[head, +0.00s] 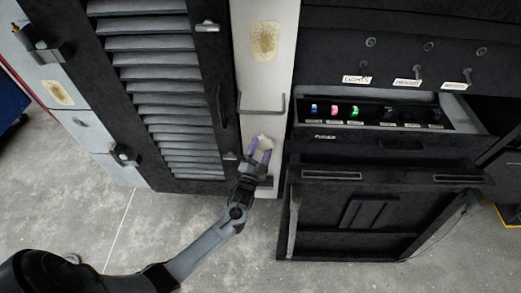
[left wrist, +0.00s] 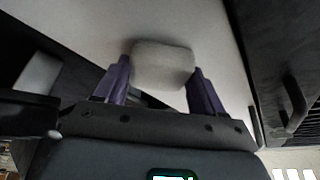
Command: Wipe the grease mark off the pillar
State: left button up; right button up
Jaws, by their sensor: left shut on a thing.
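The white pillar (head: 264,80) stands between the louvred door and the dark fuse cabinet in the head view. A brownish-yellow grease mark (head: 265,41) is on its upper part, above a bar handle. My left gripper (head: 260,152) is low in front of the pillar, well below the mark. Its purple fingers are shut on a whitish pad (head: 264,141). In the left wrist view the pad (left wrist: 163,66) sits between the two fingers, close to the pale pillar face (left wrist: 110,22); I cannot tell whether it touches. My right gripper is not in view.
A bar handle (head: 262,106) crosses the pillar between the pad and the mark. The louvred door (head: 165,80) is at left, with another brownish patch (head: 57,92) on the pale panel beyond. The fuse drawer (head: 380,112) and a hanging dark panel (head: 360,215) are at right.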

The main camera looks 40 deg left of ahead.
pick_arm(q)
jog(key=shift+a+f, duration=0.1)
jog(key=shift+a, duration=0.05)
jog(key=shift+s+d+r+p, duration=0.2)
jog(key=shift+s+d+p, duration=0.05)
jog(key=shift+p, duration=0.25)
jog(key=shift+s+d, duration=0.15)
jog(key=shift+s, duration=0.15)
jog(key=s+d+p, duration=0.2)
jog(key=s+d, duration=0.1)
jog(key=shift+s, duration=0.2)
jog(key=shift+s+p, duration=0.1)
jog(key=shift+p, duration=0.2)
jog(key=shift+s+d+p, duration=0.6)
jog(key=shift+s+d, duration=0.25)
jog(key=shift+s, duration=0.25)
